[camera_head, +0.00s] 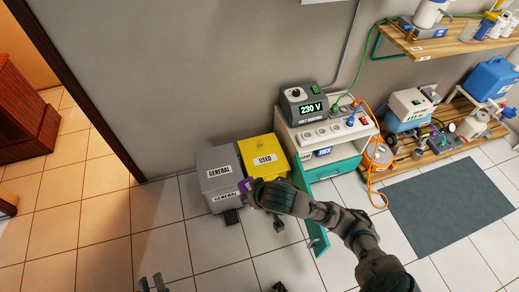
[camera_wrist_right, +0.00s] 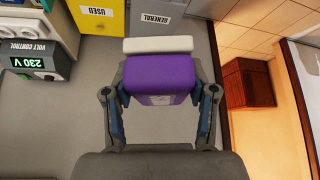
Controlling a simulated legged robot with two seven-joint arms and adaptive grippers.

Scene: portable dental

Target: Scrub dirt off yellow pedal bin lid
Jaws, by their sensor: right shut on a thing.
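The yellow pedal bin (camera_head: 257,148), labelled USED, stands against the wall, and its lid is closed. No dirt can be made out at this size. It also shows at the top of the right wrist view (camera_wrist_right: 97,14). My right gripper (camera_head: 247,187) is shut on a purple block with a white pad (camera_wrist_right: 160,75), which looks like a scrub sponge. In the head view the sponge appears in front of the bins; whether it touches one I cannot tell. My left gripper (camera_head: 152,284) shows only its fingertips at the bottom edge, apart with nothing between them.
A grey GENERAL bin (camera_head: 213,162) stands left of the yellow one. A white and teal cabinet (camera_head: 328,140) with a volt control box (camera_head: 303,105) stands close on the right, its teal door (camera_head: 316,238) open. Orange cable (camera_head: 369,180) hangs beside it. Floor in front is mostly clear.

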